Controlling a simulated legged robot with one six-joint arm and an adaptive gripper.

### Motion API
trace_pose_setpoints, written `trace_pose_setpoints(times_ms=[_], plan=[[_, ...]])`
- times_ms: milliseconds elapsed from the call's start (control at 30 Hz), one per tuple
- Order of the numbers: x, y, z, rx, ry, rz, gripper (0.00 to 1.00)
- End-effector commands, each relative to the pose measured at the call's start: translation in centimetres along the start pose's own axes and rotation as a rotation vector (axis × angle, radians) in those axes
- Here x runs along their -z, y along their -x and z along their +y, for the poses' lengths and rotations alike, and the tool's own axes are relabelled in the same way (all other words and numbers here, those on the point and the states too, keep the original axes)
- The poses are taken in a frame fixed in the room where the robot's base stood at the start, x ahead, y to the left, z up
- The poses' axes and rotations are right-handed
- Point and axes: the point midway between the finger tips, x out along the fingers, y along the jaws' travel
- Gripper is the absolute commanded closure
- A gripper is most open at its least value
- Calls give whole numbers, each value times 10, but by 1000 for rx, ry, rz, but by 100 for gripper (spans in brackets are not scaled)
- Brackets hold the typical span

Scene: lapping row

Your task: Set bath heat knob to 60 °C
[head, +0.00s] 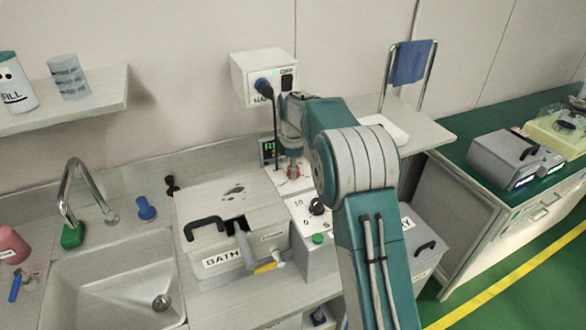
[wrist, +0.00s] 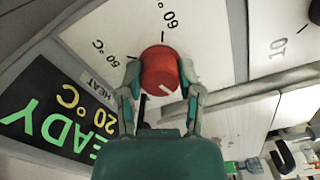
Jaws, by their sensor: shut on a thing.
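The red heat knob (wrist: 161,68) sits on a white panel in the wrist view. My gripper (wrist: 160,80) is shut on it, with one finger on each side. The display (wrist: 55,115) reads READY 20 °C. In the head view my gripper (head: 293,168) is at the red knob, partly hidden by my arm. The bath (head: 222,258) stands left of it.
A black dial (head: 316,207) and a green button (head: 318,238) are on the box front of the knob. A sink (head: 120,285) with a tap is at the left. A green-topped bench is at the right.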

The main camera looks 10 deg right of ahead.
Motion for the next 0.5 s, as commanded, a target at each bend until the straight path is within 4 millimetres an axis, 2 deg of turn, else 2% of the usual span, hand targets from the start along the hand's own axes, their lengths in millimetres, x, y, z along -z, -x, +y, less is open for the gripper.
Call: trace_pose_setpoints(times_ms=[500], plan=[[0, -2, 0, -3, -485, 1, 100]])
